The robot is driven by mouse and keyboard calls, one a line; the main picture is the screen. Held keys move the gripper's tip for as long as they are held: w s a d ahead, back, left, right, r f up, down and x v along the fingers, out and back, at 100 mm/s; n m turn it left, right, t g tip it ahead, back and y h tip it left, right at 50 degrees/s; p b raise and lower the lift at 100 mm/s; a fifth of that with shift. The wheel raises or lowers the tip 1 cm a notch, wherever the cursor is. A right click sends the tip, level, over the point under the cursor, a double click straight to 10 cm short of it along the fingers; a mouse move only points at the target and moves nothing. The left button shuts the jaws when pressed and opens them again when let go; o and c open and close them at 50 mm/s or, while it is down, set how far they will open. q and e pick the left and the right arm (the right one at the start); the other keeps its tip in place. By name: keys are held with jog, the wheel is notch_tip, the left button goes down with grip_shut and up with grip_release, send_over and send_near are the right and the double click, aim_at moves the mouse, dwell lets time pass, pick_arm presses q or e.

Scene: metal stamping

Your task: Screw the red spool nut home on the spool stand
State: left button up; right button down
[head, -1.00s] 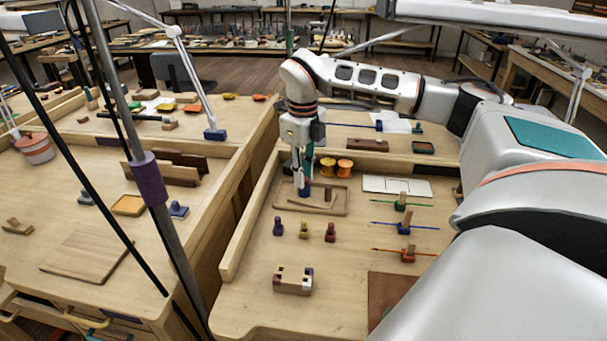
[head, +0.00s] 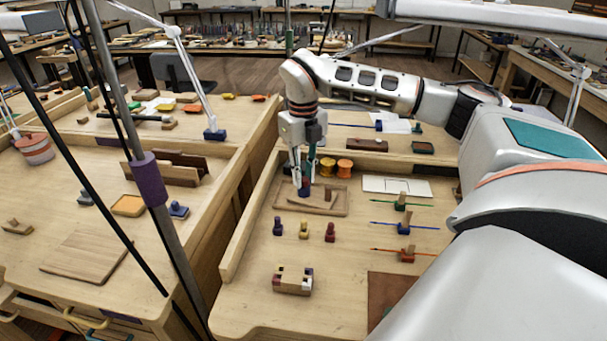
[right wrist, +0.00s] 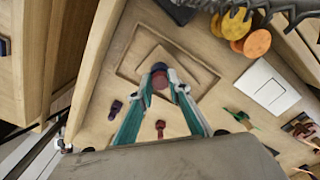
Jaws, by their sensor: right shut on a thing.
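My right gripper (head: 304,182) points straight down over a shallow wooden tray (head: 338,208) and is shut on the red spool nut. In the right wrist view its fingertips (right wrist: 163,77) close around the round red nut (right wrist: 160,82), with a blue part (right wrist: 158,67) right beside it. In the head view the blue part, which looks like the spool stand (head: 304,192), stands upright at the tray's left side, below the fingertips. The fingers mostly hide the nut and I cannot tell how far down it sits. My left gripper is out of view.
A white plate (head: 397,187) lies to the right. A raised wooden edge (head: 250,215) runs along the left.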

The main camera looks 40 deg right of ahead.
jog(key=m, duration=0.3)
jog(key=m, duration=0.3)
dwell(0.5)
jog(key=c, duration=2.1)
grip_release()
